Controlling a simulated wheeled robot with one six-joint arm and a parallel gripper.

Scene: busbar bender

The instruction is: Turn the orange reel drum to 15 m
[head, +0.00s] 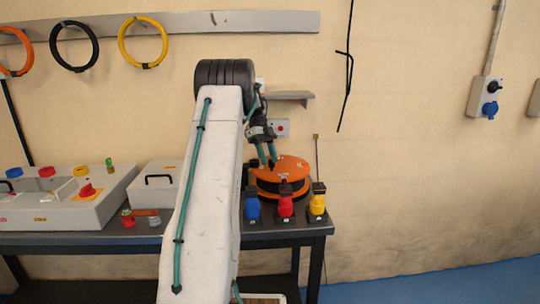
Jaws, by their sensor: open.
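The orange reel drum (291,167) lies on the right part of the dark workbench, with an orange top and a dark band around its side. Its left side is partly hidden by my arm. My gripper (270,165) points down at the left part of the drum's top, with its teal fingers apart. I cannot tell whether the fingertips touch the drum. No scale or metre marks on the drum are readable at this size.
Blue (252,207), red (286,205) and yellow (318,203) connectors stand in front of the drum near the bench's (80,239) front edge. A control box (62,201) sits at left. A small shelf (290,97) is on the wall above.

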